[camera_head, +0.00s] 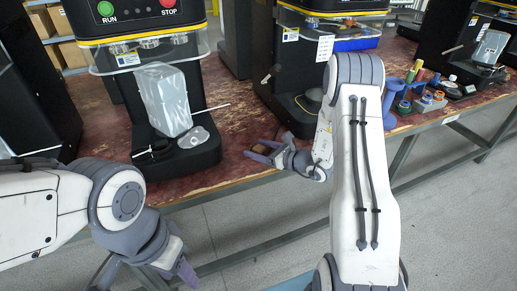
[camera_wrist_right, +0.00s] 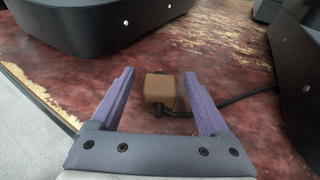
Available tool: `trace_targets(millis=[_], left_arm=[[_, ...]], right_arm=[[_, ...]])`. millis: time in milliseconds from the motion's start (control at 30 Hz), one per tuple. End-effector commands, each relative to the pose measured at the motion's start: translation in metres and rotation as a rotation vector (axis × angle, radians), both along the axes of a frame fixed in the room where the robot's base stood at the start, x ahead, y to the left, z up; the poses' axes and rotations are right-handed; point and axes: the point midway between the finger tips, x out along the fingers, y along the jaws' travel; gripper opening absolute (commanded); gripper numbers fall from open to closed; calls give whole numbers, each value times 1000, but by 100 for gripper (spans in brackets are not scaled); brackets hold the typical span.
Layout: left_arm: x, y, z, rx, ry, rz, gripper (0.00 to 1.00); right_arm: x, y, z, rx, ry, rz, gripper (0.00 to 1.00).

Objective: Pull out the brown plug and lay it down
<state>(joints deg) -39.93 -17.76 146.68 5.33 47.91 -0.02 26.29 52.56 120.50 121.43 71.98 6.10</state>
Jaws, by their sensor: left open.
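The brown plug (camera_wrist_right: 159,90) is a small block with a black cable running off to the right in the right wrist view. It is at the worn red tabletop, and no socket shows around it. My right gripper (camera_wrist_right: 160,76) has its purple fingers apart on either side of the plug, with a gap on each side. In the head view the right gripper (camera_head: 256,150) is at the table's front edge, with the plug (camera_head: 259,149) partly hidden between its fingers. My left gripper (camera_head: 146,277) is open and empty, low in front of the table, partly cut off by the frame.
A black seamer (camera_head: 205,155) with a grey block and RUN and STOP buttons stands left of my right gripper. Another seamer base (camera_head: 300,118) stands just behind it. Bare tabletop (camera_head: 235,125) lies between the seamers.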

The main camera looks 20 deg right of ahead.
Motion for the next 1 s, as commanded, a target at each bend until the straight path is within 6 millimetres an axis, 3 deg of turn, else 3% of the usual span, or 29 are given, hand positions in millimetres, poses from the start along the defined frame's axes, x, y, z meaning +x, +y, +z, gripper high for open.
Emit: trace_targets(millis=[267, 700, 1000], left_arm=[[0, 0, 0, 0, 0, 0, 50], [0, 0, 2, 0, 0, 0, 50], [0, 0, 3, 0, 0, 0, 50]], right_arm=[[-7, -5, 2, 0, 1, -2, 79], [-73, -45, 22, 0, 0, -4, 79], [-88, -52, 26, 0, 0, 0, 79]])
